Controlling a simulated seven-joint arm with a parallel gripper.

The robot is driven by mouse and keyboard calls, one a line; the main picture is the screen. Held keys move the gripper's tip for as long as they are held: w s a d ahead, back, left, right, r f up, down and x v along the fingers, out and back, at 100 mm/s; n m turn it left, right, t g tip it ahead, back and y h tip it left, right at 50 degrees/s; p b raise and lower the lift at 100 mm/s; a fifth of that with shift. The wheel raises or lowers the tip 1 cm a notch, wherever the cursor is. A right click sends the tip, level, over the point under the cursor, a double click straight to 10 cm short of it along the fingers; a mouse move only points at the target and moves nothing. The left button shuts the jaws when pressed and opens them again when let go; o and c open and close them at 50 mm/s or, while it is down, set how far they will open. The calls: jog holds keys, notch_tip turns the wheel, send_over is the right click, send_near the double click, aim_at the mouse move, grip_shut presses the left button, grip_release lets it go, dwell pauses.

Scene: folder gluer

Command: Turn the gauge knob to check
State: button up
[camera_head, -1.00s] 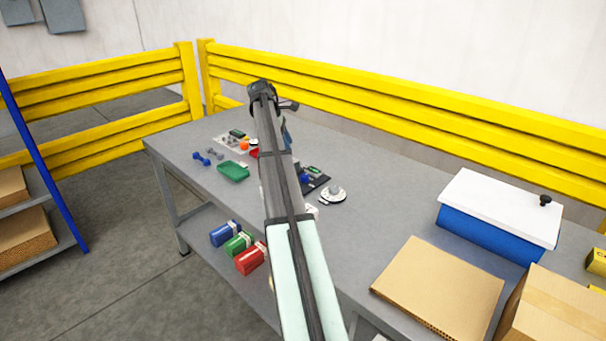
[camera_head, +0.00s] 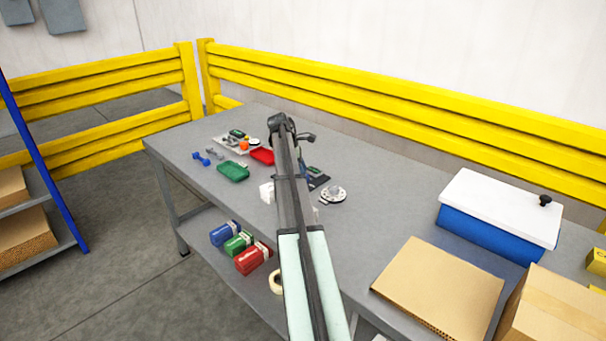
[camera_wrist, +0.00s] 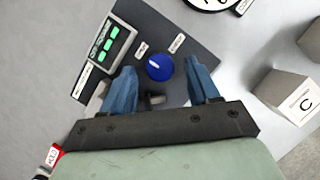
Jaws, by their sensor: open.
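In the wrist view, a round blue knob (camera_wrist: 159,67) with a white pointer mark sits on a dark gauge panel (camera_wrist: 192,30). A small display (camera_wrist: 106,47) with green segments is on the panel to the left of the knob. Small white labels lie above the knob; their text is too small to read surely. My gripper (camera_wrist: 165,80) is open, its two blue fingers on either side of the knob. I cannot tell whether they touch it or how high they are. In the head view the panel (camera_head: 318,181) is mostly hidden behind my arm.
A round silver dial (camera_head: 333,194) sits right of the panel. Green (camera_head: 233,171) and red (camera_head: 262,156) trays lie left of my arm. A white-lidded blue box (camera_head: 495,218) and cardboard (camera_head: 440,285) are to the right.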

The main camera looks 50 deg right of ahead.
jog(key=shift+s+d+f, duration=0.2)
jog(key=shift+f, duration=0.45)
jog(key=c, duration=1)
